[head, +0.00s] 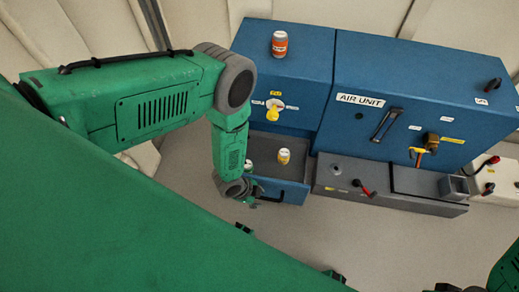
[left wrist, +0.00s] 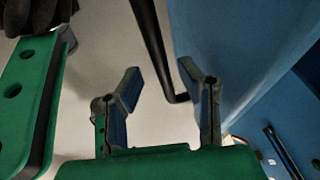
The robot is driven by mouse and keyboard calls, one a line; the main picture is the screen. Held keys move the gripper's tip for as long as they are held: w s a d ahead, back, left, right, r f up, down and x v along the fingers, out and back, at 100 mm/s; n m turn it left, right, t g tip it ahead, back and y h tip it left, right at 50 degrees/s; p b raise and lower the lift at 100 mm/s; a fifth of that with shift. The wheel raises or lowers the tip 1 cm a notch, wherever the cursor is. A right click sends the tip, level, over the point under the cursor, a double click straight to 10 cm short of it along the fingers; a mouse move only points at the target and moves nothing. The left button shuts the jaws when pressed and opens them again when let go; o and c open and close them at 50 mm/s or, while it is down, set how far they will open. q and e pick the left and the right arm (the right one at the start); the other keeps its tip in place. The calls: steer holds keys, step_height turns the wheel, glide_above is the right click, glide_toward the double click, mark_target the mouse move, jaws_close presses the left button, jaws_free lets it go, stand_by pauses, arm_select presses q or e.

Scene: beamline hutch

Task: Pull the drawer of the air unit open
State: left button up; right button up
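The air unit (head: 345,70) is a large blue cabinet at the upper right of the head view. A black bar handle (head: 270,199) is on the drawer front. My left gripper (head: 248,193) is at the left end of this handle. In the left wrist view, my left gripper (left wrist: 166,92) has its two fingers apart, with the black handle (left wrist: 158,50) showing between and beyond them. Contact is not clear. My right gripper does not show.
A yellow-topped can (head: 284,156) stands on the dark surface above the drawer front. An orange can (head: 279,44) stands on the unit's top. A grey ledge (head: 420,203) with a red-handled lever (head: 365,189) lies right of the drawer. The floor in front is clear.

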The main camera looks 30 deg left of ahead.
arm_select(q)
steer(key=shift+w+d, duration=0.1)
steer(key=shift+a, duration=0.6)
steer(key=shift+a+r, duration=0.2)
steer(key=shift+r, duration=0.15)
steer(key=d+v, duration=0.1)
steer(key=v, duration=1)
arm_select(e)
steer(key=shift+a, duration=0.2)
